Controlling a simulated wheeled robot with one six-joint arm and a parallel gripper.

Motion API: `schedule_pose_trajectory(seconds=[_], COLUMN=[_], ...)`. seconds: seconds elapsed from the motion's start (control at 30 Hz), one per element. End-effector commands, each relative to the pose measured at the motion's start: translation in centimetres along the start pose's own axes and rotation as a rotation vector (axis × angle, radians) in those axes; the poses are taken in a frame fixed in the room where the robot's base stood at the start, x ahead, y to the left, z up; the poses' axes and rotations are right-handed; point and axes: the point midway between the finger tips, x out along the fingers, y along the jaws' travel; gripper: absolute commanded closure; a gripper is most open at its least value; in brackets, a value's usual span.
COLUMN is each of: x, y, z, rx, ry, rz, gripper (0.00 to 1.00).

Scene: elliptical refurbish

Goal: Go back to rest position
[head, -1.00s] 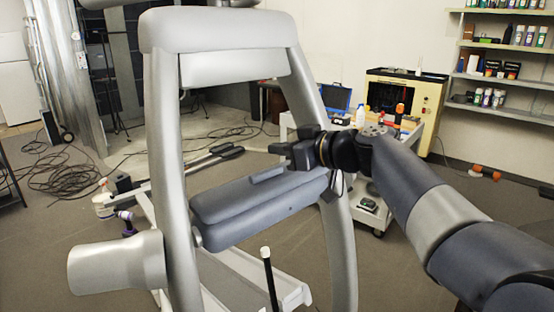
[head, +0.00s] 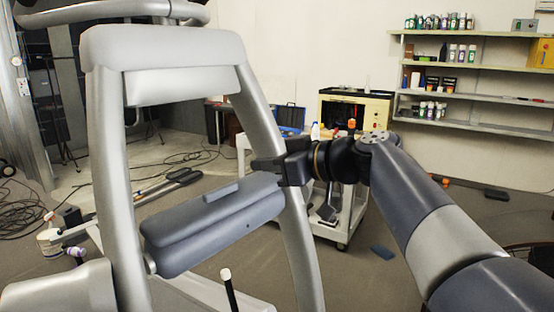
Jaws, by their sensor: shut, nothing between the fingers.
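My gripper (head: 268,170) is at the end of my arm, which reaches in from the lower right. The gripper is shut and empty, pointing left. In the picture it overlaps the right upright of the grey elliptical machine (head: 110,170) and sits just above the right end of the blue-grey padded block (head: 215,225). I cannot tell whether it touches the frame. The machine's lower part is cut off by the bottom edge.
A white cart (head: 340,225) with tools stands behind my gripper. A cream cabinet (head: 383,108) and wall shelves (head: 470,66) with bottles are at the back right. Cables (head: 20,205) lie on the floor at left.

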Motion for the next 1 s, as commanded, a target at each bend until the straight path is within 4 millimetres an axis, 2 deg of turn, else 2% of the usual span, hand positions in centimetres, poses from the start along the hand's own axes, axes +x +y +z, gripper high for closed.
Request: schedule_pose_trajectory(seconds=[0.17, 0.43, 0.57, 0.6, 0.73, 1.0], x=[2.6, 8.0, 10.1, 10.1, 10.5, 10.7], y=[-0.1, -0.1, 0.1, 0.3, 0.6, 0.7], z=[-0.2, -0.1, 1.0, 1.9, 3.2, 3.8], rx=[0.001, 0.001, 0.003, 0.003, 0.003, 0.001], ry=[-0.002, -0.003, -0.004, -0.005, -0.005, -0.005], rz=[-0.005, -0.005, -0.003, -0.002, -0.003, -0.004], gripper=[1.00, 1.00, 1.00, 1.00, 1.00, 1.00])
